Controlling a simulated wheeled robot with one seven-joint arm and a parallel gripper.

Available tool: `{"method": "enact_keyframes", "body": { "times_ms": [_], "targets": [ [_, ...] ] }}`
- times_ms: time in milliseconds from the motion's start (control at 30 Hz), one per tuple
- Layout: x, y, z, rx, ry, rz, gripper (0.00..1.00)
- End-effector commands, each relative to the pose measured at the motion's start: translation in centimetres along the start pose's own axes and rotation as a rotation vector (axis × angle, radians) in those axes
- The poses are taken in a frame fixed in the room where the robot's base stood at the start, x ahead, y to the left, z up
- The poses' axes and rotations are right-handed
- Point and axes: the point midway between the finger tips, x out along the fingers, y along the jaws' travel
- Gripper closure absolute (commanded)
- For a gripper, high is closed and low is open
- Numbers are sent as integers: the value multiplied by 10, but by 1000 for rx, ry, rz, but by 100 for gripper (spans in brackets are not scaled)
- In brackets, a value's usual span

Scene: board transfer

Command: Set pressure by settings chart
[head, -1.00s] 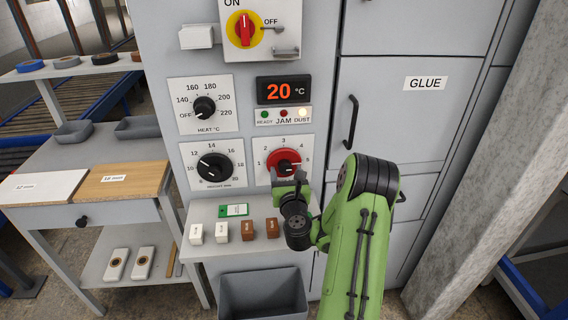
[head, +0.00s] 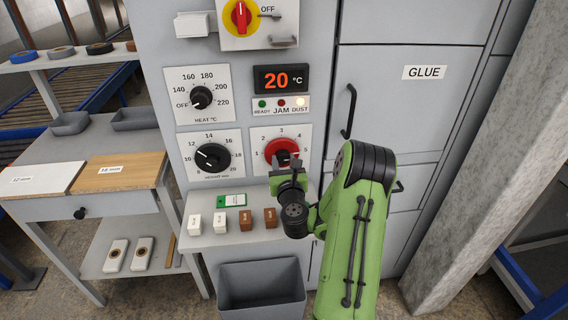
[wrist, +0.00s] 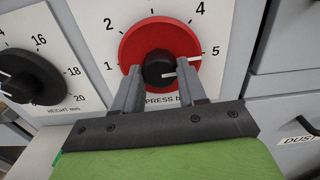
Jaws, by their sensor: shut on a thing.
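The pressure dial (head: 270,151) is a red disc with a black knob on a white plate marked 1 to 5, and it also shows in the wrist view (wrist: 140,44). My gripper (wrist: 160,74) is shut on the black knob, one finger on each side; in the head view my gripper (head: 284,163) covers the dial's lower part. The knob's white pointer (wrist: 184,64) points right, close to the 5. A green tag with a white label (head: 236,199) lies on the shelf below; its writing is too small to read. No settings chart can be made out.
The height dial (head: 213,157) and heat dial (head: 202,97) are to the left, with the display (head: 283,79) reading 20 °C above. White and brown blocks (head: 246,219) line the small shelf. A grey bin (head: 262,290) stands below. The GLUE cabinet (head: 400,110) is at right.

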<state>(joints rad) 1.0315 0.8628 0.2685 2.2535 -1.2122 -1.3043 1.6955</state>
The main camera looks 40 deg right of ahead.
Motion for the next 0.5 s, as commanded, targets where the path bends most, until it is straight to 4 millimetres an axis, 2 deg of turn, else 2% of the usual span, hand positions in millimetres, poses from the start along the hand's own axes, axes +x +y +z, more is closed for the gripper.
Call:
{"method": "enact_keyframes", "body": {
  "times_ms": [267, 500],
  "targets": [
    [0, 0, 0, -166, 0, 1, 89],
    [0, 1, 0, -389, 0, 1, 89]
  ]
}}
